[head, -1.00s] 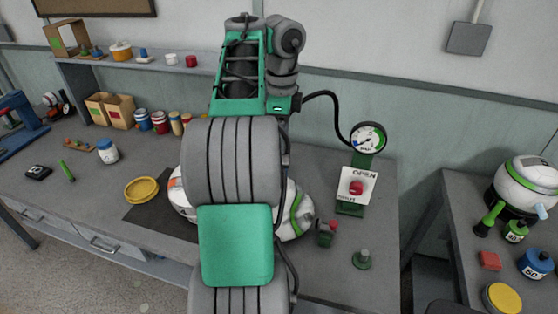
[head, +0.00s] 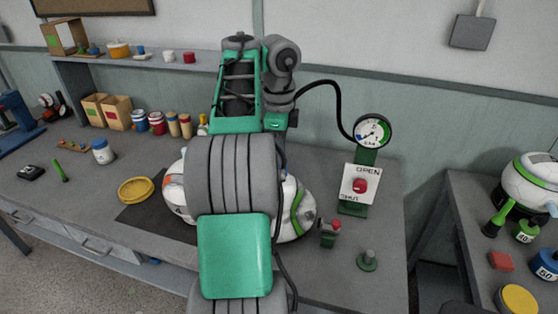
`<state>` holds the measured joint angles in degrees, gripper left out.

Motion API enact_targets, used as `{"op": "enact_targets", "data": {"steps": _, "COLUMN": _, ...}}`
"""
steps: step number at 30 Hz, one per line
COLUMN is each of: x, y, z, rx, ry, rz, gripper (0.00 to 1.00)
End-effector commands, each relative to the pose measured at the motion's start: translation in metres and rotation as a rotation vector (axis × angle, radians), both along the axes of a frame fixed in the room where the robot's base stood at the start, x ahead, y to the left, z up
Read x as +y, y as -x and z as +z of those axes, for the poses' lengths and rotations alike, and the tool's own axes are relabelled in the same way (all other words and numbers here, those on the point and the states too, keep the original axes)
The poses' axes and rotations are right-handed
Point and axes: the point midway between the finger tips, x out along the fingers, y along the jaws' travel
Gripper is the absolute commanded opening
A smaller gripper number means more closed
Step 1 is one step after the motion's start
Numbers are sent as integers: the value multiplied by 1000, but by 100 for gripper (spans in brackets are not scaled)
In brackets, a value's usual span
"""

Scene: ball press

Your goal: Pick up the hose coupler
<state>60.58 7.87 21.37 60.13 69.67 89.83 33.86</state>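The black hose (head: 339,97) rises from beside my arm and arcs right and down to the gauge (head: 372,131). Its left end goes out of sight by my arm, and I cannot make out a coupler there. A small dark green fitting with a red knob (head: 328,233) is at the right side of the white and green ball (head: 298,207); I cannot tell whether it is the hose coupler. My arm covers the middle of the view and much of the ball. My gripper is hidden, so its fingers and any hold do not show.
A green stand with a white card and red button (head: 360,187) is under the gauge. A yellow dish (head: 136,190) lies left of my arm. Jars and boxes line the back.

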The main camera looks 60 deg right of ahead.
Motion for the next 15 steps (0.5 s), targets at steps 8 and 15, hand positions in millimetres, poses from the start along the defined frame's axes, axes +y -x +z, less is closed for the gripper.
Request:
{"op": "enact_targets", "data": {"steps": 8, "x": 0, "y": 0, "z": 0, "rx": 0, "ry": 0, "rz": 0, "gripper": 1}}
{"op": "enact_targets", "data": {"steps": 15, "x": 0, "y": 0, "z": 0, "rx": 0, "ry": 0, "rz": 0, "gripper": 0}}
